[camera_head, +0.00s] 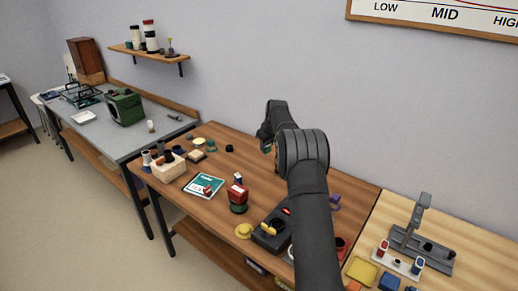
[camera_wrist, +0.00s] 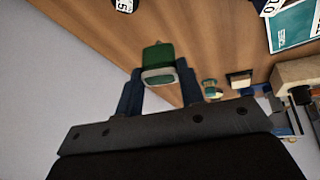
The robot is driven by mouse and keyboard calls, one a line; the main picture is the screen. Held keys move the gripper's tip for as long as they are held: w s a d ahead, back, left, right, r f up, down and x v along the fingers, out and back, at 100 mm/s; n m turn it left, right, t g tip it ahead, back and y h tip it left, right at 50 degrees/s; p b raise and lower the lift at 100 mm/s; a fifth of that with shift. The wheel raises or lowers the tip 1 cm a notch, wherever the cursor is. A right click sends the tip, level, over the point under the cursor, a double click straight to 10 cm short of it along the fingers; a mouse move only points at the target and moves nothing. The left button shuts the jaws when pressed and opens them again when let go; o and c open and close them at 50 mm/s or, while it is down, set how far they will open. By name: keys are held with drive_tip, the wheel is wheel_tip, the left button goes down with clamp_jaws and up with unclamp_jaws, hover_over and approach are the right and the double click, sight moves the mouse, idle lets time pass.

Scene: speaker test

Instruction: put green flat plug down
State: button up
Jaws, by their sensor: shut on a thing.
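A green flat plug (camera_wrist: 158,57) with a pale rim at its near end sits between the two dark fingers of my gripper (camera_wrist: 158,82) in the wrist view. The gripper is shut on it. The brown wooden tabletop (camera_wrist: 215,45) shows beyond the plug; I cannot tell the exact gap between them. In the head view my gripper (camera_head: 267,143) is near the back edge of the brown table (camera_head: 215,150), by the wall, partly hidden by my wrist. Only a small hint of green shows there.
Bare wood shows around the card.

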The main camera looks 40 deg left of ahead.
drive_tip(key=w+d+m+t+h, duration=0.1)
drive_tip(key=w+d+m, duration=0.15)
drive_tip(key=d, duration=0.95)
drive_tip(key=w+d+m, duration=0.1)
drive_tip(key=d+m, duration=0.3)
drive_tip(key=d, duration=0.9)
drive_tip(key=shift+s+a+f, duration=0.1)
drive_tip(key=shift+a+f, duration=1.6)
drive_tip(key=shift+a, duration=0.2)
drive_tip(key=shift+s+a+f, duration=0.15)
drive_tip(key=shift+a+f, duration=1.55)
drive_tip(key=shift+a, duration=0.25)
drive_tip(key=shift+s+a+f, duration=0.1)
drive_tip(key=shift+a+f, duration=1.6)
drive_tip(key=shift+a, duration=0.2)
drive_tip(key=shift+f, duration=0.2)
drive_tip(key=o, duration=1)
drive_tip(key=shift+r, duration=0.1)
